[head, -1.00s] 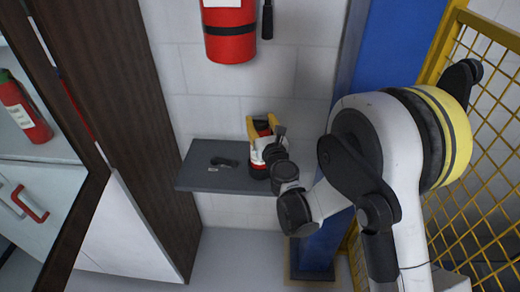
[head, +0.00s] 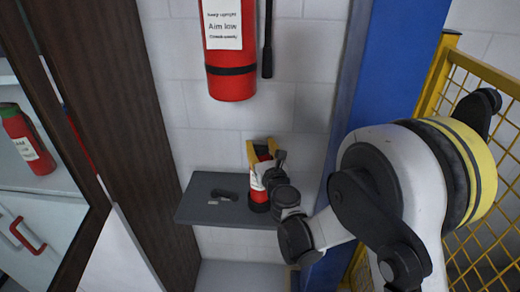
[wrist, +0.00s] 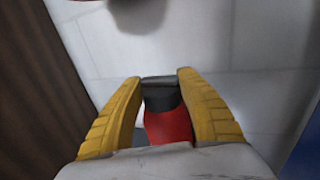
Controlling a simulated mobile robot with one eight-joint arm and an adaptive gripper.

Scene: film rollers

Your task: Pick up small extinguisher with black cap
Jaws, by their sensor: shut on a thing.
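The small red extinguisher (head: 258,190) has a white label and a dark base. It is upright at the right end of the grey wall shelf (head: 195,210); I cannot tell whether its base touches the shelf. My gripper (head: 262,149) is shut on its upper part, with the yellow fingers on either side. In the wrist view, the black cap and red body of the small extinguisher (wrist: 168,126) sit between the fingers of my gripper (wrist: 160,78). My wrist hides part of its right side in the head view.
A large red extinguisher (head: 232,82) hangs on the wall above the shelf. A small black object (head: 224,194) lies on the shelf to the left. A blue column (head: 368,85) and yellow mesh fence (head: 482,100) stand right. A cabinet at left holds a red-green extinguisher (head: 27,142).

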